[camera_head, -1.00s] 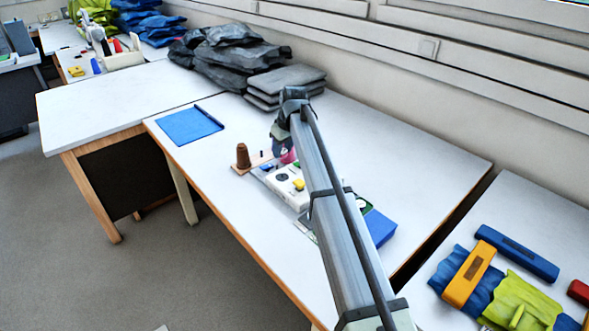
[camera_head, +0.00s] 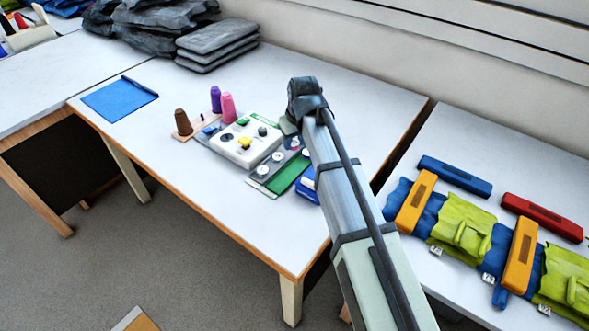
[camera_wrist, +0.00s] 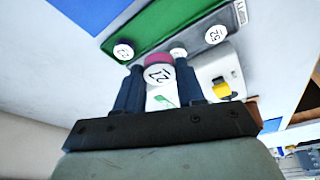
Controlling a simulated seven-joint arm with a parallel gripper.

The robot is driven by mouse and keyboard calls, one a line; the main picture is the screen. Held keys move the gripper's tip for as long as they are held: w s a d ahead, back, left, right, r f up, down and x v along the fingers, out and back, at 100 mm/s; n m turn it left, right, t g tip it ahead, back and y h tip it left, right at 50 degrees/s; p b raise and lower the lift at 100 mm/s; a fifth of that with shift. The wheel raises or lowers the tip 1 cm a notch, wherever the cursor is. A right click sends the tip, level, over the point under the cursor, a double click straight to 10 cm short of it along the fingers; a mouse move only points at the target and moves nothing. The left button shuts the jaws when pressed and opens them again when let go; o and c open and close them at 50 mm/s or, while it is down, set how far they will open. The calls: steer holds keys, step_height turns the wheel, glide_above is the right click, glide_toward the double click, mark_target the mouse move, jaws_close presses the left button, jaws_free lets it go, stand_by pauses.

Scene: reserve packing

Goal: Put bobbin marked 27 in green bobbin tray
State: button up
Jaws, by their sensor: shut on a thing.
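Bobbin marked 27 (camera_wrist: 158,79) has a white label face and a magenta edge. In the wrist view it sits between the two fingers of my gripper (camera_wrist: 158,68), which is shut on it. The green bobbin tray (camera_wrist: 172,24) lies beyond the fingertips; I cannot tell how high the bobbin is above it. In the head view the green tray (camera_head: 289,175) lies at the table's front, and my arm hides the held bobbin. A bobbin that looks marked 23 (camera_wrist: 123,51) shows at the green tray's end. A bobbin marked 52 (camera_wrist: 215,34) is on the grey strip beside it.
A white machine (camera_head: 245,143) with a yellow part stands left of the trays. Purple (camera_head: 215,99), pink (camera_head: 228,107) and brown (camera_head: 181,122) cones stand behind it. A blue tray (camera_head: 308,189) adjoins the green one. The table's front left is clear.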

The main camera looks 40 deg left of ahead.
mark_target(299, 142)
steer(key=shift+m, duration=0.4)
steer(key=shift+s+d+f+x, duration=0.1)
steer(key=shift+s+d+x, duration=0.2)
steer(key=shift+x, duration=1.3)
steer(key=shift+s+d+f+x, duration=0.1)
steer(key=shift+d+x, duration=0.25)
steer(key=shift+x, duration=1.3)
steer(key=shift+s+d+f+x, duration=0.15)
steer(key=shift+d+x, duration=0.2)
steer(key=shift+x, duration=1.25)
steer(key=shift+f, duration=0.1)
steer(key=o, duration=0.8)
steer(key=v, duration=1.2)
